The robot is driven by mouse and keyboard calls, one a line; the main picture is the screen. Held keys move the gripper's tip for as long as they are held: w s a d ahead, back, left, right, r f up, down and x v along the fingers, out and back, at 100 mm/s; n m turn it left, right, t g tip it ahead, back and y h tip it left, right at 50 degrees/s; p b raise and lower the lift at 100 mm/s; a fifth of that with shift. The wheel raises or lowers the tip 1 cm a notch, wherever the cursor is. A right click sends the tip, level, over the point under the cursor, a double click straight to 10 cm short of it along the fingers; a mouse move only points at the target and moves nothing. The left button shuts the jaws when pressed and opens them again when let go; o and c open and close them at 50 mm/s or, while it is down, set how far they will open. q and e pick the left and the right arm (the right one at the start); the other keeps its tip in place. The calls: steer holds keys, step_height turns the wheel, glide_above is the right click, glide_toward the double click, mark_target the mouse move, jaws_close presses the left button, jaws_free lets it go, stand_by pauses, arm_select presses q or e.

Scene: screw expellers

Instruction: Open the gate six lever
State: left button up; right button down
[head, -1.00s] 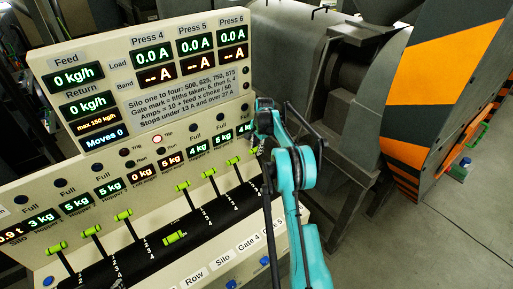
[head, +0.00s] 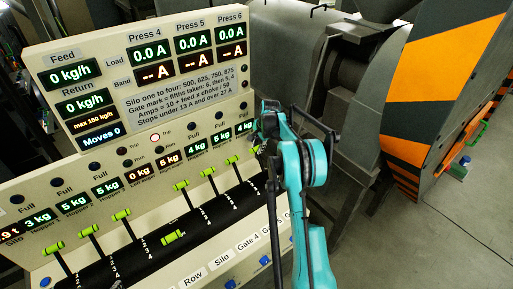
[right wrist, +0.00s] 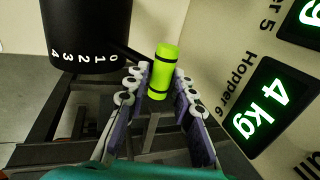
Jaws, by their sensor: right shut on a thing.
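The lever's lime-green handle (right wrist: 161,72), with black bands, stands between the fingers of my right gripper (right wrist: 160,88) in the right wrist view. The fingers are shut on it from both sides. A black drum (right wrist: 88,28) marked 0 to 4 is beside it, with the 0 mark nearest the handle. In the head view my right gripper (head: 262,138) is at the far right end of the lever row, and my own arm hides most of this lever. The Hopper 6 display (right wrist: 264,108) reads 4 kg. My left gripper is out of view.
Other green-handled levers, such as this neighbouring one (head: 232,160), stand close to the left along a black roller. The upright display board (head: 140,85) rises behind them. A grey machine (head: 350,80) stands right of my arm; open floor (head: 460,220) lies beyond.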

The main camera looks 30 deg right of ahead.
steer(key=s+d+f+t+y+b, duration=0.1)
steer(key=s+f+t+b, duration=0.2)
steer(key=s+t+b, duration=0.9)
steer(key=shift+s+f+b+v, duration=0.3)
steer(key=shift+f+b+v, duration=0.85)
steer(key=shift+b+v, duration=3.25)
steer(key=shift+s+a+r+p, duration=0.1)
steer(key=shift+s+a+p, duration=0.1)
steer(key=shift+s+p, duration=0.65)
steer(key=c, duration=1.4)
jaws_free()
steer(key=shift+w, duration=0.1)
steer(key=shift+o, duration=0.2)
steer(key=shift+w+d, duration=0.1)
steer(key=shift+w, duration=0.1)
steer(key=v, duration=1.2)
steer(key=shift+s, duration=0.1)
